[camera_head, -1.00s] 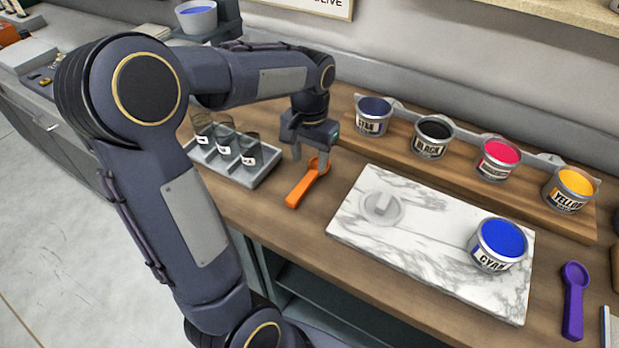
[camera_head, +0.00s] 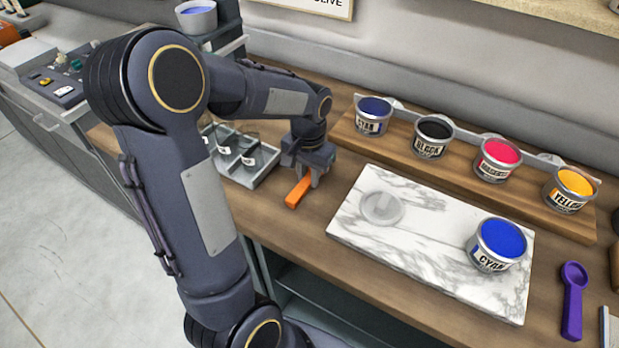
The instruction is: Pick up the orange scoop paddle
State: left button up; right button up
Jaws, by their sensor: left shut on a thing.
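The orange scoop paddle (camera_head: 297,194) lies at the wooden counter's front part, between the grey jar tray and the marble slab. Only its handle end shows; the rest is hidden by my left gripper (camera_head: 307,180). My left gripper points down over the paddle and is shut on it. I cannot tell whether the paddle is clear of the counter. My right gripper is not in view.
A grey tray (camera_head: 262,174) with small glass jars stands left of the gripper. A marble slab (camera_head: 400,240) with an open cyan tin (camera_head: 497,245) lies to the right. Several ink tins stand on a wooden rack (camera_head: 460,172) behind. A purple scoop (camera_head: 573,300) lies far right.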

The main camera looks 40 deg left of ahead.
pick_arm(q)
grip_shut()
jog(key=shift+r, duration=0.1)
jog(key=shift+r, duration=0.6)
jog(key=s+d+r, duration=0.4)
jog(key=s+r, duration=0.7)
jog(key=s, duration=0.2)
jog(key=shift+d+r+b, duration=0.3)
jog(key=shift+d+b, duration=0.1)
jog(key=shift+b, duration=0.05)
jog(key=shift+s, duration=0.1)
